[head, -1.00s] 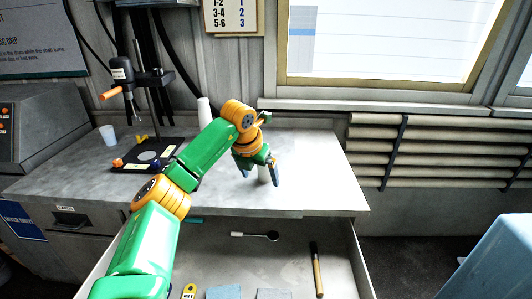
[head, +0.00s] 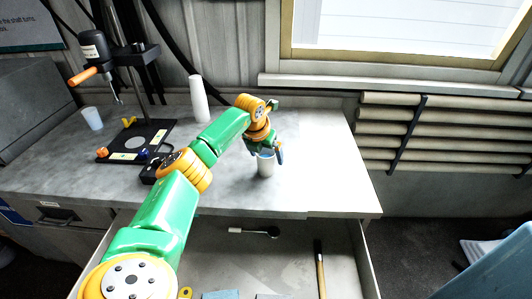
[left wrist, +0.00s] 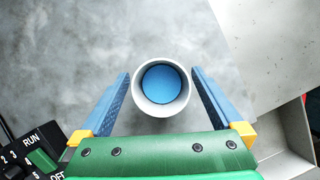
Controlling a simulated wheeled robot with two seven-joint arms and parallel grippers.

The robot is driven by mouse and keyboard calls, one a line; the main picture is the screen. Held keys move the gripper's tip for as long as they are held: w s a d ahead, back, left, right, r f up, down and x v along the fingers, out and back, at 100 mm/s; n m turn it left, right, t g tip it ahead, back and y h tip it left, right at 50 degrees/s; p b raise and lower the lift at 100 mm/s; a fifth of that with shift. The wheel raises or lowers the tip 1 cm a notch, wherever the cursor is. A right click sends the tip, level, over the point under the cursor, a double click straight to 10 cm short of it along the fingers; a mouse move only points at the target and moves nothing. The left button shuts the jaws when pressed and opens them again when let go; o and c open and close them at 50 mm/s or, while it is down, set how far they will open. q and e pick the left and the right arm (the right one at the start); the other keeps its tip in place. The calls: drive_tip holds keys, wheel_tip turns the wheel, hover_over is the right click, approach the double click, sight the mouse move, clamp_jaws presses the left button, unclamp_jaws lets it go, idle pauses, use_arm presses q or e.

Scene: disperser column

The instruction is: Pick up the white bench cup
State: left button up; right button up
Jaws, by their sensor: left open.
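The white bench cup (head: 265,168) stands upright on the grey bench near its front edge. In the left wrist view the cup (left wrist: 139,91) is seen from above as a pale ring with a blue inside. My left gripper (head: 266,153) is at the cup's top in the head view. In the left wrist view its two blue fingers (left wrist: 160,78) are open, one on each side of the cup, with a gap showing on both sides. My right gripper is not in view.
A black stand (head: 140,140) with an orange-handled disperser is at the left, with a pale cup (head: 92,118) beside it. A tall white cylinder (head: 199,100) stands behind. An open drawer (head: 285,262) holding tools is below. The bench right of the cup is clear.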

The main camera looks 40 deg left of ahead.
sight(269, 155)
use_arm(q)
drive_tip(key=shift+s+d+r, duration=0.15)
drive_tip(key=shift+s+r, duration=0.05)
drive_tip(key=c, duration=0.9)
drive_tip(key=shift+w, duration=0.1)
drive_tip(key=c, duration=0.6)
drive_tip(key=shift+o, duration=0.2)
drive_tip(key=shift+w+r, duration=0.1)
drive_tip(key=shift+r, duration=1.3)
drive_tip(key=s+d+r+b, duration=0.3)
drive_tip(key=s+d+r, duration=0.4)
drive_tip(key=s+r, duration=0.4)
drive_tip(key=s+d+f+n+g, duration=0.2)
drive_tip(key=d+n, duration=0.4)
drive_tip(key=n, duration=0.4)
drive_tip(key=s+d+f+n+g+h, duration=0.1)
drive_tip(key=s+d+f+n+g, duration=0.1)
drive_tip(key=d+f+n, duration=0.4)
drive_tip(key=s+d+f+n+g, duration=0.2)
drive_tip(key=d+f+n+g, duration=0.2)
drive_tip(key=n, duration=1.2)
drive_tip(key=shift+s+d+g, duration=0.3)
drive_tip(key=shift+s+d, duration=0.05)
drive_tip(key=shift+d, duration=0.9)
